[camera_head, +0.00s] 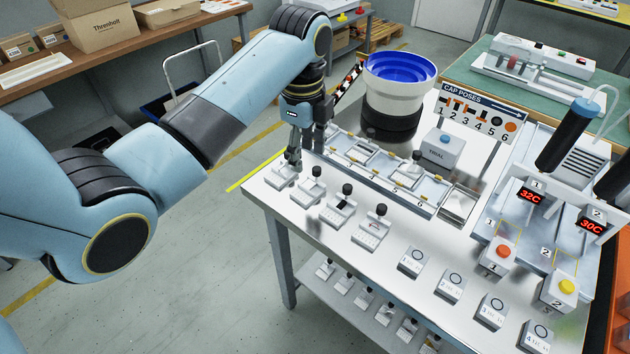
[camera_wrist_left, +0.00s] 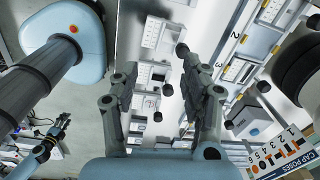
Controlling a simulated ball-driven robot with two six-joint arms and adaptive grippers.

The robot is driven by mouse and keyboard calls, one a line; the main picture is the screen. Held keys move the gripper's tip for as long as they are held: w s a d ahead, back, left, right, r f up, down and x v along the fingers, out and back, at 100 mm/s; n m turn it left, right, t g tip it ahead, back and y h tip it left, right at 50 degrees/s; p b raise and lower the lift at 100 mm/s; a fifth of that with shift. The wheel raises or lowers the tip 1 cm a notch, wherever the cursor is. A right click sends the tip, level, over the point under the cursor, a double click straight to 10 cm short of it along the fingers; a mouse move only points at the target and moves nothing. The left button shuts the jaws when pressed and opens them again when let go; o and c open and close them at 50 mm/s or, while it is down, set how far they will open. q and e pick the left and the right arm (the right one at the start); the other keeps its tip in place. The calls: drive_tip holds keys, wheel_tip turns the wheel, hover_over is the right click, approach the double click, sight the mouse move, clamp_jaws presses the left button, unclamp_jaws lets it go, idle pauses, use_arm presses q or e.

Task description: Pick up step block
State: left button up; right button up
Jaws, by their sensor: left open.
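A row of small white blocks with black knobs stands along the near left edge of the steel table: a leftmost block (camera_head: 282,178), a second block (camera_head: 309,191), a third block (camera_head: 335,212) and a fourth block (camera_head: 370,233). I cannot tell for sure which one is the step block. My left gripper (camera_head: 301,152) points down over the leftmost block, its fingers apart. In the left wrist view the open fingers (camera_wrist_left: 160,64) show with white blocks (camera_wrist_left: 150,76) beyond and between them. I see nothing held. Contact with a block cannot be made out.
A fixture rail (camera_head: 385,176) with numbered places lies behind the blocks. A blue-lined bowl feeder (camera_head: 402,95), a TRIAL button box (camera_head: 443,150) and a CAP POSES sign (camera_head: 480,115) stand farther back. Numbered button boxes (camera_head: 450,286) fill the front right.

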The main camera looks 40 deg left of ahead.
sight(317, 168)
use_arm(q)
drive_tip(key=w+r+m, duration=0.2)
drive_tip(key=w, duration=0.1)
drive_tip(key=shift+w+r, duration=0.1)
drive_tip(key=shift+r, duration=0.05)
drive_tip(key=shift+w+m+g, duration=0.3)
wheel_tip(317, 168, down, 10)
drive_tip(key=shift+f+b, duration=0.15)
drive_tip(key=shift+b, duration=0.45)
clamp_jaws()
